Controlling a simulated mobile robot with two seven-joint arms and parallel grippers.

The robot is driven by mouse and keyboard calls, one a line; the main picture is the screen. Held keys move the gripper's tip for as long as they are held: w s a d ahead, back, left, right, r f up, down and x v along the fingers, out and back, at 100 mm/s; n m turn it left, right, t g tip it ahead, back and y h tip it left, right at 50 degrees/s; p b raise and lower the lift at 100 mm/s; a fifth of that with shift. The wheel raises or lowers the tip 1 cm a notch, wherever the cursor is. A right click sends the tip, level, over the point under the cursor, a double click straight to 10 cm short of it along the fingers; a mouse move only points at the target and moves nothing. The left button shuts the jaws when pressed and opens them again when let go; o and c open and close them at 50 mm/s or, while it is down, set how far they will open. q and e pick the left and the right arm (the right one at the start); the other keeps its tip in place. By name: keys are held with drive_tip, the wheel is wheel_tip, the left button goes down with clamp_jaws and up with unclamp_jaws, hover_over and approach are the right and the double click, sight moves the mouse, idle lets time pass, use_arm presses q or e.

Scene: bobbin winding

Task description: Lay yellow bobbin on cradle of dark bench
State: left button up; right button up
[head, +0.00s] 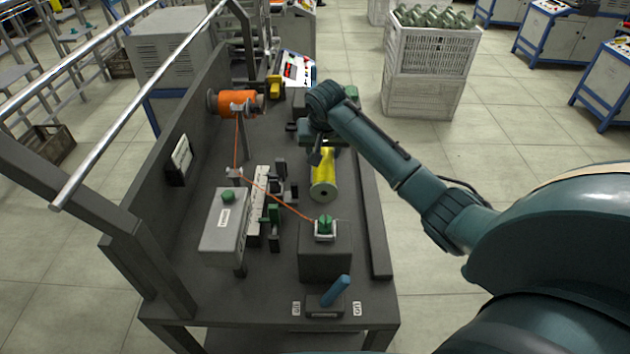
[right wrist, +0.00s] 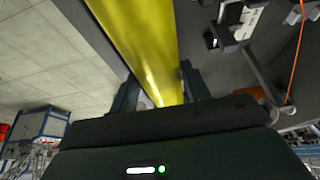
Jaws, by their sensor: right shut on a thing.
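The yellow bobbin (head: 324,175) is over the right part of the dark bench (head: 200,303), its round end facing the front. My right gripper (head: 318,150) is shut on it from above and behind. In the right wrist view the yellow bobbin (right wrist: 145,45) lies between the two dark fingers (right wrist: 158,88). Whether the bobbin touches anything beneath it cannot be told. I cannot clearly make out the cradle; it may be hidden by the bobbin or arm. My left gripper is not in view.
An orange bobbin (head: 238,103) sits at the back left, its thread running to a green-topped piece on a dark block (head: 325,258). A grey box (head: 224,232) and a blue lever (head: 336,290) are nearby. White crates (head: 425,90) stand beyond the bench.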

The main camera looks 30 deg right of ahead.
sight(324, 159)
drive_tip(key=f, duration=0.4)
drive_tip(key=shift+s+f, duration=0.25)
drive_tip(key=shift+w+f, duration=0.1)
drive_tip(key=shift+f, duration=2.05)
drive_tip(key=o, duration=1.1)
drive_tip(key=shift+r, duration=0.1)
drive_tip(key=v, duration=1.2)
drive_tip(key=shift+p, duration=0.4)
